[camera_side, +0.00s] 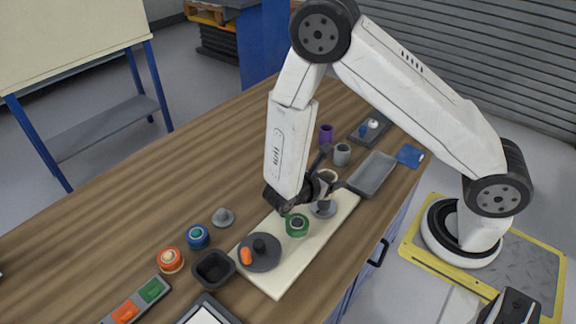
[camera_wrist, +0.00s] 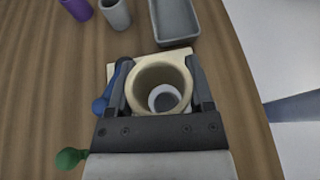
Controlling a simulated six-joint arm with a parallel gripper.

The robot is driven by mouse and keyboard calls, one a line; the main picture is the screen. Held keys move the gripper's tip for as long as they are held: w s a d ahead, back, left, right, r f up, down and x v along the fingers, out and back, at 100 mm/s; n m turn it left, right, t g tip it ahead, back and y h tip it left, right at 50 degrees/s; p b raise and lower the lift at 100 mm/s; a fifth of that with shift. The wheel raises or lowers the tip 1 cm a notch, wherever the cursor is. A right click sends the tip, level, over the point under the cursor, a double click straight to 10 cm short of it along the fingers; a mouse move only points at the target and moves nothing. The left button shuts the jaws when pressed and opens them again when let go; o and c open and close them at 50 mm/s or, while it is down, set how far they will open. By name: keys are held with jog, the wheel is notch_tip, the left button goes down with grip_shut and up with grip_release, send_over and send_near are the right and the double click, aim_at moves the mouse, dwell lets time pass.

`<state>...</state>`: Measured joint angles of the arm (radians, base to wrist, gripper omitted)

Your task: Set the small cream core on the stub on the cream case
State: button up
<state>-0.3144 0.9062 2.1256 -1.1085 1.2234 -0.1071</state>
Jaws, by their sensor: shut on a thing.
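The small cream core (camera_wrist: 150,76) is a hollow cream ring between the two fingers of my gripper (camera_wrist: 160,92) in the wrist view. A small whitish round end shows inside its hole; I cannot tell if that is the stub. In the side view my gripper (camera_side: 325,185) is shut on the core above the far end of the long cream case (camera_side: 283,274). A grey disc (camera_side: 322,209) lies on the case just below the gripper. Any stub there is mostly hidden, and contact between core and stub cannot be told.
The case also carries a green ring (camera_side: 297,225) and a dark disc (camera_side: 260,254) with a black knob and orange piece. A grey tray (camera_side: 374,174), grey cup (camera_side: 342,154) and purple cup (camera_side: 326,134) stand beyond. Blue (camera_side: 198,236) and orange (camera_side: 171,260) round pieces lie left.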

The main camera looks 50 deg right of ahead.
jog(key=shift+f, duration=2.15)
jog(key=o, duration=1.2)
jog(key=shift+o, duration=0.2)
jog(key=shift+a, duration=0.1)
jog(key=shift+v, duration=3.8)
